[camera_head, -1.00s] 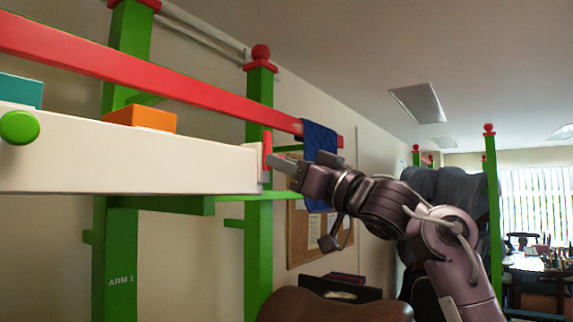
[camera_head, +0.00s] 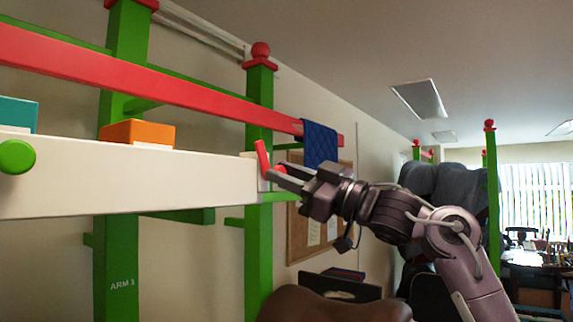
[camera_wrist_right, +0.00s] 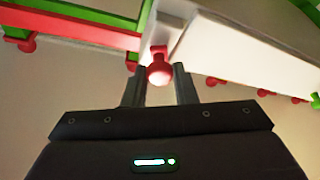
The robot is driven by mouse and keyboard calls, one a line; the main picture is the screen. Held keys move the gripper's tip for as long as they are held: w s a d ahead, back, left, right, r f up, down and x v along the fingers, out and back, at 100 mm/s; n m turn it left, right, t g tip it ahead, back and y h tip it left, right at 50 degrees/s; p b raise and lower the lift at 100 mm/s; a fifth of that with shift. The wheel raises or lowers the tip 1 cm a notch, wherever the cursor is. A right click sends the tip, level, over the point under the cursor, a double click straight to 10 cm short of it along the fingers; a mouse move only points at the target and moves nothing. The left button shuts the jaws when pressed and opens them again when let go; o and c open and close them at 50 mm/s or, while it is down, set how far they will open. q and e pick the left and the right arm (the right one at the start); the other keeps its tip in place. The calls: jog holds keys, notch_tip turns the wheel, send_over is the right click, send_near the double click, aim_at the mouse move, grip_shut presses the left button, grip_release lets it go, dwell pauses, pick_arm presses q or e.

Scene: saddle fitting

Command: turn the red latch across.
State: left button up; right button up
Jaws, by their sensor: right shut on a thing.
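The red latch (camera_head: 262,158) is at the right end of the white beam (camera_head: 130,180), beside the green post. It leans, with its top tipped to the left. My right gripper (camera_head: 269,173) reaches in from the right, its fingertips at the latch. In the right wrist view, the latch's round red knob (camera_wrist_right: 159,72) sits between the two fingers, which are shut on it. The fingers partly hide the latch's lower part in the head view. My left gripper is in neither view.
An orange block (camera_head: 138,133) and a teal block (camera_head: 18,114) stand on the beam. A green knob (camera_head: 16,157) is on its face. A red rail (camera_head: 190,92) runs above, with a blue cloth (camera_head: 320,144) hanging near its right end. A brown saddle (camera_head: 335,304) is below.

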jog(key=n+g+p, duration=0.1)
jog(key=n, duration=0.1)
jog(key=n+g+p, duration=0.1)
jog(key=n, duration=0.1)
jog(key=shift+d+r, duration=0.1)
jog(key=shift+r, duration=0.1)
jog(key=shift+f+n+g+h+p, duration=0.1)
jog(key=shift+n+g+h+p, duration=0.35)
jog(key=shift+n, duration=1.4)
jog(key=shift+r+n+g+h+p, duration=0.1)
jog(key=shift+n+g+h, duration=0.2)
jog(key=shift+n+g, duration=1)
jog(key=shift+f+n+g+h+p, duration=0.1)
jog(key=shift+n+h+p, duration=0.2)
jog(key=shift+n, duration=2.05)
jog(key=shift+t, duration=0.25)
jog(key=o, duration=1)
jog(key=shift+c, duration=0.2)
